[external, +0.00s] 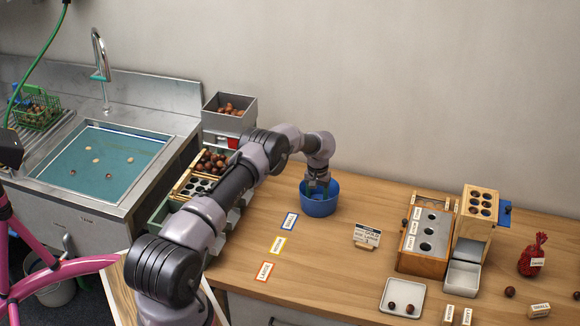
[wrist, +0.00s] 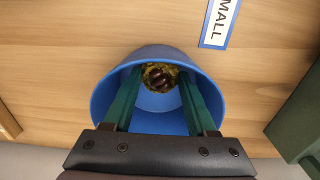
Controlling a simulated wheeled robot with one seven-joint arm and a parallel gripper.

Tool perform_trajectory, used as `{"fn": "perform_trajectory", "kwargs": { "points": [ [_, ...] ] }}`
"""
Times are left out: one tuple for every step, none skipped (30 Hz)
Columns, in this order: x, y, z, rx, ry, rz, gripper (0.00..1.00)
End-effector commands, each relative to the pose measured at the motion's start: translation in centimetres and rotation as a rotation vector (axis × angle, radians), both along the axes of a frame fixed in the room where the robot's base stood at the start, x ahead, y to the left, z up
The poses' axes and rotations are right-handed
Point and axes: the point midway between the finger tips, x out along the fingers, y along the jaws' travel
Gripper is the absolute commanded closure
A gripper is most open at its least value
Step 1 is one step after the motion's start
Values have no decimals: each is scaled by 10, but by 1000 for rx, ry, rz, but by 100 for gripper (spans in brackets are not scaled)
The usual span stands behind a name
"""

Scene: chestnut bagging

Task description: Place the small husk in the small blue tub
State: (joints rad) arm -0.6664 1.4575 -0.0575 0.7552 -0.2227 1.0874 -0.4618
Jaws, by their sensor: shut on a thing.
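The small blue tub (external: 321,203) stands on the wooden worktop behind the blue-edged label. It also shows in the wrist view (wrist: 208,75), with its opening around my fingers. My gripper (wrist: 158,85) points down into the tub, its green fingers inside the rim. It is shut on the small husk (wrist: 160,76), a yellowish, spiny husk with dark brown nuts showing, held between the fingertips inside the tub's outline. I cannot tell whether the husk touches the tub's bottom. In the external view my gripper (external: 318,182) hides the husk.
A blue-edged "SMALL" label (wrist: 219,18) lies beside the tub. Yellow (external: 277,246) and red-edged (external: 264,271) labels lie in front. A wooden sorting box (external: 424,238), white tray (external: 403,297) and red net bag (external: 532,255) stand right. A sink (external: 99,160) is left.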

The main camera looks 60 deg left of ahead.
Motion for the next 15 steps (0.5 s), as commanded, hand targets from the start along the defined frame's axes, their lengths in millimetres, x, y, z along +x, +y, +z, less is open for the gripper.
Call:
{"fn": "perform_trajectory", "kwargs": {
  "points": [
    [0, 0, -1, -1, 1, 0, 96],
    [0, 0, -1, -1, 1, 0, 96],
    [0, 0, -3, -1, 1, 0, 96],
    [0, 0, -4, -1, 1, 0, 96],
    [0, 0, -4, -1, 1, 0, 35],
    [0, 0, -3, -1, 1, 0, 30],
    [0, 0, -3, -1, 1, 0, 30],
    [0, 0, -3, -1, 1, 0, 30],
    [0, 0, -3, -1, 1, 0, 30],
    [0, 0, -3, -1, 1, 0, 30],
    [0, 0, -3, -1, 1, 0, 30],
    [0, 0, -3, -1, 1, 0, 30],
    [0, 0, -3, -1, 1, 0, 30],
    [0, 0, -3, -1, 1, 0, 30],
    [0, 0, -2, -1, 1, 0, 30]
  ]
}}
